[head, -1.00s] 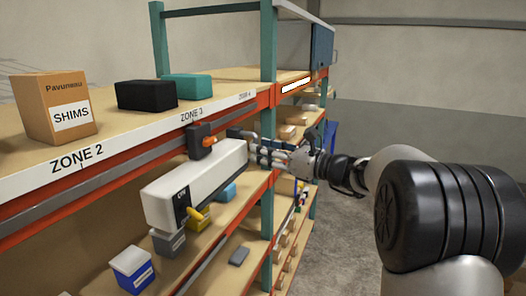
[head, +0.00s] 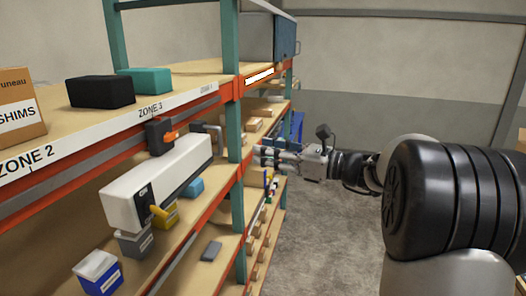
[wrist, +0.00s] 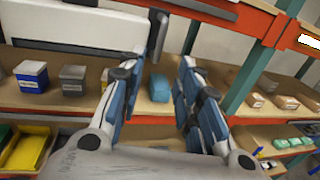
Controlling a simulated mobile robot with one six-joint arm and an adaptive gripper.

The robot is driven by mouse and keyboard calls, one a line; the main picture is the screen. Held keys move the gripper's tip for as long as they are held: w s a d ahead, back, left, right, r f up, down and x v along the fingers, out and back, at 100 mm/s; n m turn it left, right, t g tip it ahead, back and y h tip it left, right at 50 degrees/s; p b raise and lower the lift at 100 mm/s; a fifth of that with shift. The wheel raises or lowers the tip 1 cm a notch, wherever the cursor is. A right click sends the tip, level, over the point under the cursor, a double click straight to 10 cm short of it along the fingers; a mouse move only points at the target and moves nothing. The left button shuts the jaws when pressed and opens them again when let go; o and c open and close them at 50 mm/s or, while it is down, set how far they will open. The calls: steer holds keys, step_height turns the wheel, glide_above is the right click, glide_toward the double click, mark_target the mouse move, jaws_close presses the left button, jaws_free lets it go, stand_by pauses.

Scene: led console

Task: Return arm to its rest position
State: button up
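The shelf holds a black box (head: 100,92), a teal box (head: 145,82) and a SHIMS carton (head: 18,110). Below are a blue bin (head: 100,273), a grey bin (head: 134,243) and a light-blue item (head: 194,187). The floor (head: 330,240) right of the rack is clear.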

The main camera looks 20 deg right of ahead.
steer(key=s+a+f+n+g+h+b, duration=0.2)
steer(key=s+a+f+n+g+b, duration=0.3)
steer(key=s+a+f+n+b, duration=0.5)
steer(key=s+a+f+n+g+h+b, duration=0.2)
steer(key=s+a+f+n+g+b, duration=0.2)
steer(key=s+a+f, duration=0.7)
steer(key=s+d+f+n+h+b, duration=0.4)
steer(key=s+f+n+b, duration=0.2)
steer(key=f, duration=0.4)
steer(key=s+d+f+n+h+b, duration=0.3)
steer(key=s+d+f+n+b, duration=0.2)
steer(key=f, duration=0.6)
steer(key=s+n, duration=0.1)
steer(key=n, duration=0.1)
steer(key=shift+s+f+n+h+b, duration=0.15)
steer(key=shift+f+n+h+b, duration=0.15)
steer(key=shift+n+h+b, duration=0.1)
